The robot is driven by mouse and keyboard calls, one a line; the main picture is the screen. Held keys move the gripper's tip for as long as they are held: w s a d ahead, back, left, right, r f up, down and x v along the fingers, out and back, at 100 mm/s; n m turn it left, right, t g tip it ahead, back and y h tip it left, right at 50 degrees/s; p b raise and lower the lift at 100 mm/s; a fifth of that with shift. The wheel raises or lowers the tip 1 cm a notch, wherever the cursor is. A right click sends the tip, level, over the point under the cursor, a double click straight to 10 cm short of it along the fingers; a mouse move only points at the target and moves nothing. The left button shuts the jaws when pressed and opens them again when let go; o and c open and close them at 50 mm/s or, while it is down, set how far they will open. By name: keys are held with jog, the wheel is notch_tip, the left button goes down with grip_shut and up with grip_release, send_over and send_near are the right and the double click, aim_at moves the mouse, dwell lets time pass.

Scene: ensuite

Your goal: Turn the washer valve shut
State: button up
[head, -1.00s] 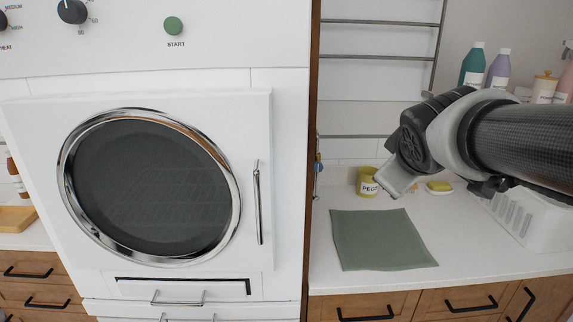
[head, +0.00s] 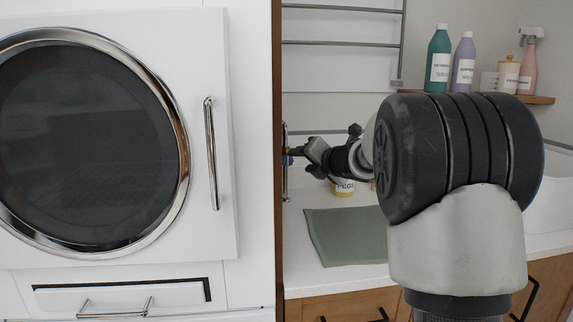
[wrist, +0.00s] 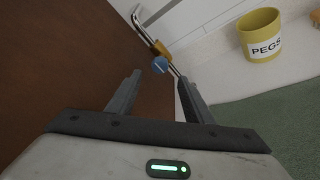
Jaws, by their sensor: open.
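The washer valve has a blue handle (wrist: 160,65) on a brass-yellow body (wrist: 160,49), fitted on a thin metal pipe (wrist: 143,28). In the head view the valve (head: 288,160) is small, beside the edge of the brown panel. My gripper (wrist: 160,76) is open and empty. In the wrist view the blue handle shows just beyond and between its fingertips, apart from both. In the head view my gripper (head: 306,152) is close to the right of the valve. The handle's exact angle is hard to tell.
The brown side panel (wrist: 60,70) is close on the left. A yellow pegs pot (wrist: 262,36) stands on the counter to the right, by a green cloth (head: 345,236). The white washer (head: 235,60) with its round door is left. Bottles (head: 438,60) stand on a shelf.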

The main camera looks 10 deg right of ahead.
aim_at(289, 160)
jog(key=x, duration=1.1)
jog(key=shift+w, duration=0.1)
jog(key=c, duration=1.1)
jog(key=shift+o, duration=0.3)
